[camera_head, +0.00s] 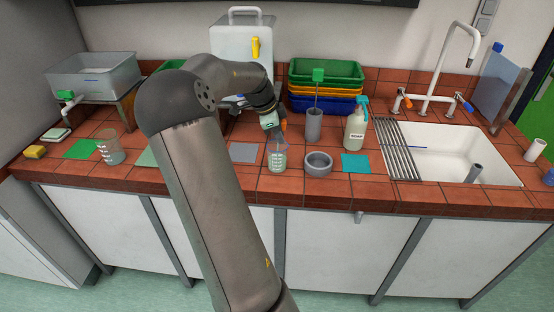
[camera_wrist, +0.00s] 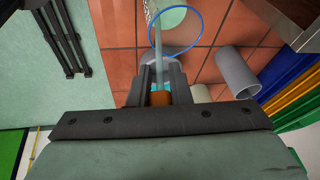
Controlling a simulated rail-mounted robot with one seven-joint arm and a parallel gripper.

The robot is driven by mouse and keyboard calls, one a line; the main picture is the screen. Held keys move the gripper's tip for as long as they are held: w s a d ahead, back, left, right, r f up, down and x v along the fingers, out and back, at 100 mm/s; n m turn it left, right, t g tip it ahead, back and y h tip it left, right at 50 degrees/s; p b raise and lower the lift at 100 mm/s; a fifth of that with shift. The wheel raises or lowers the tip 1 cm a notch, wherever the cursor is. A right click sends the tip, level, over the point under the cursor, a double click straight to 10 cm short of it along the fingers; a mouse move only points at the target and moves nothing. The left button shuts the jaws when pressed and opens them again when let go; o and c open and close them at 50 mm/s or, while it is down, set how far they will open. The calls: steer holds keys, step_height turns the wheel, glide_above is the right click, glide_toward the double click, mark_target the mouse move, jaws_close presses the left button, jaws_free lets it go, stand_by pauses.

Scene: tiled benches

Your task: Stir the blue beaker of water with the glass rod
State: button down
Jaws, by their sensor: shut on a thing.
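My gripper (camera_head: 272,122) is over the bench, just above a clear graduated beaker (camera_head: 278,158) standing upright near the bench's front. The wrist view shows this beaker with a blue rim (camera_wrist: 200,27) and pale contents. My gripper (camera_wrist: 160,88) is shut on the glass rod (camera_wrist: 157,42), with an orange part between the fingers. The rod runs from the fingers across the beaker's opening in the wrist view. Whether its tip touches the contents or the glass I cannot tell. A second graduated beaker (camera_head: 110,152) stands far left.
A grey cup (camera_head: 314,126) holding a green-topped stick stands behind right; a low grey bowl (camera_head: 318,164) is close right of the beaker. Stacked trays (camera_head: 326,75) stand behind.

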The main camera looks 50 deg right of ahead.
steer(key=shift+s+d, duration=0.25)
steer(key=shift+d, duration=0.7)
steer(key=shift+w, duration=0.1)
step_height(320, 180, up, 10)
steer(key=p, duration=0.7)
steer(key=shift+w+a+p, duration=0.3)
steer(key=shift+w+p, duration=0.05)
steer(key=shift+w, duration=0.05)
steer(key=shift+r, duration=0.2)
